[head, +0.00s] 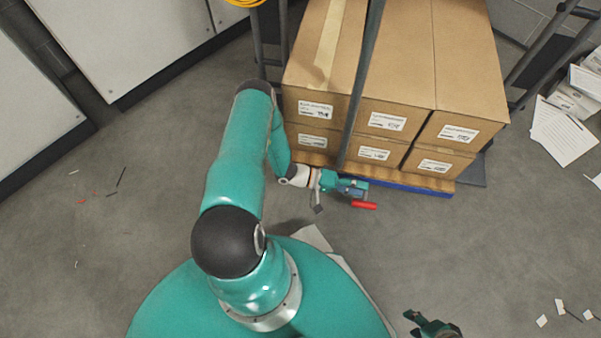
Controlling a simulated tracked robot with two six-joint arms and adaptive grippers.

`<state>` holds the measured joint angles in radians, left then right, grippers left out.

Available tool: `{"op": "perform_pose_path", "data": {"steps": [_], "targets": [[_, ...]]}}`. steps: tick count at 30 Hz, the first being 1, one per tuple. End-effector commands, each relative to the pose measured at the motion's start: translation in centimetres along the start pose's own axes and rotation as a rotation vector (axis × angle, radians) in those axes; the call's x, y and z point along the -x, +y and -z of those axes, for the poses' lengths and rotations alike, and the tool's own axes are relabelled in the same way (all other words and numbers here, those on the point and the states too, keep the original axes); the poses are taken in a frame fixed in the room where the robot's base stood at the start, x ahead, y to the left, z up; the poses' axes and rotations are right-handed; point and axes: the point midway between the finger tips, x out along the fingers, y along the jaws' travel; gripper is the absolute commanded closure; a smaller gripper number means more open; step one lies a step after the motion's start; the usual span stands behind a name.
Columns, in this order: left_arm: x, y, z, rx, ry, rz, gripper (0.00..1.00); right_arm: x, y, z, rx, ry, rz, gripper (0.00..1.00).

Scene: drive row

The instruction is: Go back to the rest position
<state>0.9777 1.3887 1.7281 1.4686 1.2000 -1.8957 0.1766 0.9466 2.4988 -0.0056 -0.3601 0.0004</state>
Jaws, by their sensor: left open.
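My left arm reaches forward from my teal base and bends down at the elbow. My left gripper (358,188) is open, low in front of the stacked boxes and close to the pallet's front edge. A small red cylinder (363,206) shows just below the gripper's tip; I cannot tell whether they touch. My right gripper (432,326) shows only in part at the bottom edge, right of my base, and its fingers are not clear.
Several cardboard boxes (395,75) stand stacked on a pallet with a blue edge (425,191), with a dark upright post in front. White cabinets (125,40) stand at upper left. Papers (562,130) lie at right. Grey floor is open at left and lower right, with small scraps.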

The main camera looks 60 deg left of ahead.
Motion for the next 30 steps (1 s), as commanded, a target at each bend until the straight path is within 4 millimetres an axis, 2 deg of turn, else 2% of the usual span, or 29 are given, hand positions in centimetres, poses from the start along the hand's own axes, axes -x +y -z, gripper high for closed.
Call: {"op": "perform_pose_path", "data": {"steps": [1,21,23,30], "targets": [[16.9,-3.2,-1.8,-0.115,-0.051,0.116,0.49,0.0,0.0,0.0,0.000,0.000,0.000,0.60],[17.0,-2.9,-2.0,-0.113,-0.046,0.103,0.49,0.0,0.0,0.0,0.000,0.000,0.000,0.60],[17.1,-2.5,-1.9,-0.113,-0.046,0.102,0.49,0.4,-0.1,0.0,0.000,0.000,0.000,0.60],[17.6,1.2,-1.6,-0.113,-0.046,0.101,0.49,4.0,-1.4,0.0,0.000,0.000,0.000,0.60]]}}
